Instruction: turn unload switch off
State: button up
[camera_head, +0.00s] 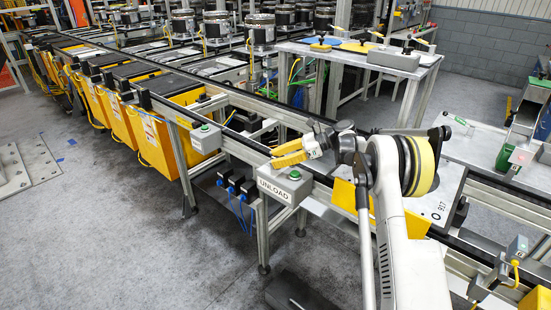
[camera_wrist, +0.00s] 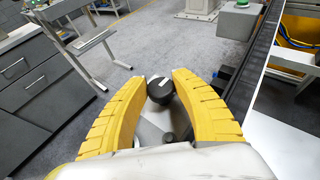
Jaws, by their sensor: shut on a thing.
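The unload box (camera_head: 285,186) is a grey box labelled UNLOAD with a green button on top, fixed at the near side of the conveyor. My gripper (camera_head: 277,156) has yellow fingers and is just above and behind this box in the head view. In the wrist view my gripper (camera_wrist: 161,78) has its fingertips on either side of a black round knob (camera_wrist: 160,91) with a white mark, and is shut on it. The knob is above a grey surface that my fingers and wrist partly hide. In the head view the knob is hidden by my gripper.
A second grey box (camera_head: 206,138) with a green button stands farther left along the conveyor rail (camera_head: 245,150). Yellow bins (camera_head: 155,140) line the conveyor. A table (camera_head: 345,52) with tools stands behind. The floor in front is mostly clear.

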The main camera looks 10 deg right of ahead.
jog(key=shift+f+n+g, duration=0.15)
jog(key=shift+n+g, duration=0.25)
jog(key=shift+g, duration=0.1)
jog(key=o, duration=1.1)
jog(key=shift+o, duration=0.2)
jog(key=shift+d, duration=0.1)
jog(key=v, duration=1.2)
